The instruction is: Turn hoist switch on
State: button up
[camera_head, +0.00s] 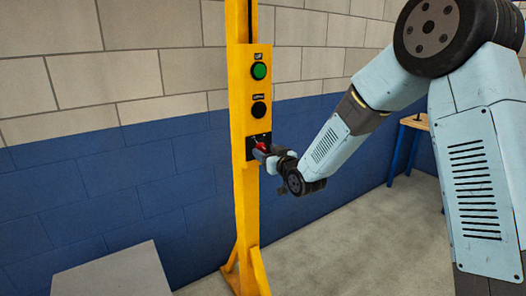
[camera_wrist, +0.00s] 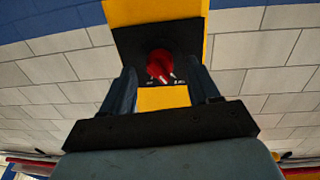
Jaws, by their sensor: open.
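The hoist switch is a red rotary knob (camera_head: 262,146) on a black plate, low on a yellow post (camera_head: 243,200). In the wrist view the red knob (camera_wrist: 161,64) sits on its black plate (camera_wrist: 188,38), between and beyond my fingers. My gripper (camera_wrist: 163,84) is open, with one dark finger on each side of the knob. I cannot tell whether the fingers touch it. In the head view my gripper (camera_head: 264,155) is at the switch plate and partly covers it. The knob's exact turn position is hard to read.
Above the switch on the post are a green button (camera_head: 259,71) and a black button (camera_head: 259,110). A blue and cream block wall (camera_head: 120,180) stands behind. A grey box top (camera_head: 115,275) is at lower left, and a wooden-topped table (camera_head: 415,121) at right. The floor between is clear.

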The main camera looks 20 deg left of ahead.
jog(key=shift+x, duration=0.95)
jog(key=shift+c, duration=0.4)
